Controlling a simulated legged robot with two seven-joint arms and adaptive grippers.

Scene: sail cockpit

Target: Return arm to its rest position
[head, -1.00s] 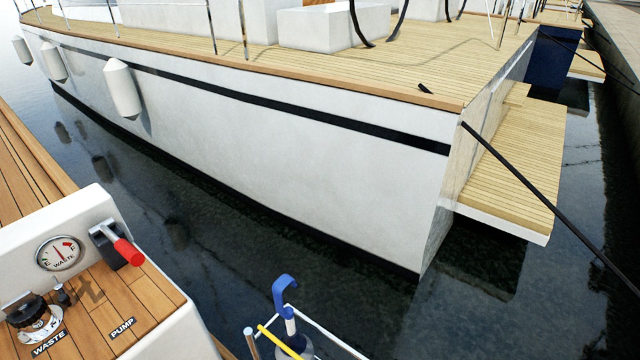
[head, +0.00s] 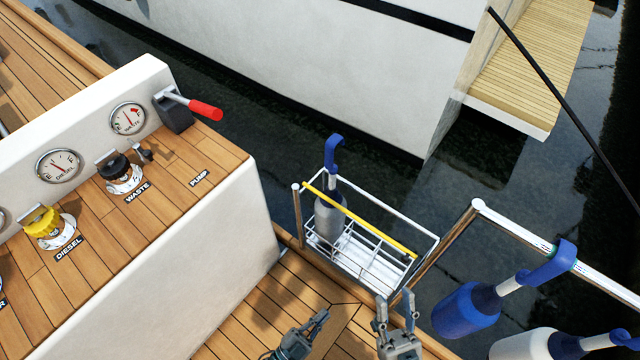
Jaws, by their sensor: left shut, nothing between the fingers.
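My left gripper (head: 319,319) is at the bottom middle of the head view, low over the teak deck (head: 258,315). It is shut and empty, its fingers pointing up and to the right. My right gripper (head: 395,303) is just to its right, in front of the wire basket (head: 428,250). Its two fingers stand apart with nothing seen between them. Both arms are mostly cut off by the bottom edge. Neither gripper is seen holding anything.
The console on the left carries gauges (head: 128,118), a red-handled pump lever (head: 205,109), a black waste cap (head: 114,167) and a yellow diesel cap (head: 42,222). The basket holds a grey nozzle (head: 328,220). A blue nozzle (head: 465,309) and a white nozzle (head: 522,346) hang at right.

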